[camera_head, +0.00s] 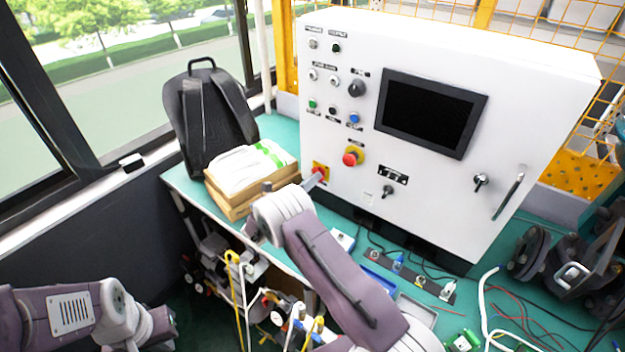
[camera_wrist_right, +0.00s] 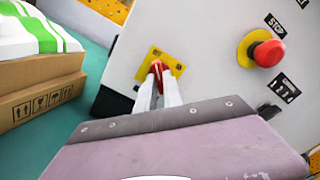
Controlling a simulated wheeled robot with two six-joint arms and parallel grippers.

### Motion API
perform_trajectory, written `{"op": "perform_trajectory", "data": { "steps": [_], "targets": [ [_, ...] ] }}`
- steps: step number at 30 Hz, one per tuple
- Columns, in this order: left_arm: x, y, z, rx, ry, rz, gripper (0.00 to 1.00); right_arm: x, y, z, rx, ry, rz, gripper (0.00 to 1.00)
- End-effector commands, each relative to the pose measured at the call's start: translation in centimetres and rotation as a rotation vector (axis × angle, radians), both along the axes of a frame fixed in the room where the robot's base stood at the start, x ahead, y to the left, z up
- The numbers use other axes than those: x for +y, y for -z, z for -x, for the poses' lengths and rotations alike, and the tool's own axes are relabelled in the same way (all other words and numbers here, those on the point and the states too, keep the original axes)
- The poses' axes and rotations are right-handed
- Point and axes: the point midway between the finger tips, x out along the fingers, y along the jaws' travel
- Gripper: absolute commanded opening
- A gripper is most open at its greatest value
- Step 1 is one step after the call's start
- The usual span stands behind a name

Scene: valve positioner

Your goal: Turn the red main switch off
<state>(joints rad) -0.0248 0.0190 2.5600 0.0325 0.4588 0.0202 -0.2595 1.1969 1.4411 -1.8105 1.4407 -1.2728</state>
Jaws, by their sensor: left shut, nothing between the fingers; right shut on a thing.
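The red main switch (camera_wrist_right: 157,66) sits on a yellow plate on the white control cabinet. In the head view its yellow plate (camera_head: 320,169) shows at the cabinet's lower left, with the switch partly hidden by my right gripper. My right gripper (camera_head: 312,182) reaches up to it; in the right wrist view the gripper (camera_wrist_right: 160,80) has its two pale fingers closed on the red handle. The handle looks slightly tilted there. My left arm is low at the left of the head view, and its gripper (camera_head: 160,325) is shut and empty, away from the cabinet, its fingertips hard to make out.
A red emergency stop button (camera_head: 351,158) is just right of the switch. A cardboard box (camera_head: 235,202) with white-and-green packs and a black backpack (camera_head: 208,110) stand left of the cabinet. Tools and cables lie on the green table in front.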

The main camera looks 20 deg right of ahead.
Motion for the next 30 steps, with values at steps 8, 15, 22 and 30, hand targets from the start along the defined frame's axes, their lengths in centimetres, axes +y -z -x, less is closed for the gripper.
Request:
{"op": "perform_trajectory", "data": {
  "steps": [8, 15, 22, 30],
  "targets": [
    [0.0, 0.0, 0.0, 0.000, 0.000, 0.000, 0.00, 0.0, 0.0, 0.0, 0.016, -0.001, 0.009, 0.00],
    [0.0, 0.0, 0.0, 0.000, 0.000, 0.000, 0.00, 0.0, 0.0, 0.0, 0.016, -0.001, 0.009, 0.00],
    [0.0, 0.0, 0.0, 0.000, 0.000, 0.000, 0.00, 0.0, 0.0, 0.0, 0.015, 0.000, 0.009, 0.33],
    [0.0, 0.2, 0.0, 0.000, 0.000, 0.000, 0.00, 1.2, 0.1, 0.6, 0.013, -0.004, 0.009, 0.33]
  ]
}}
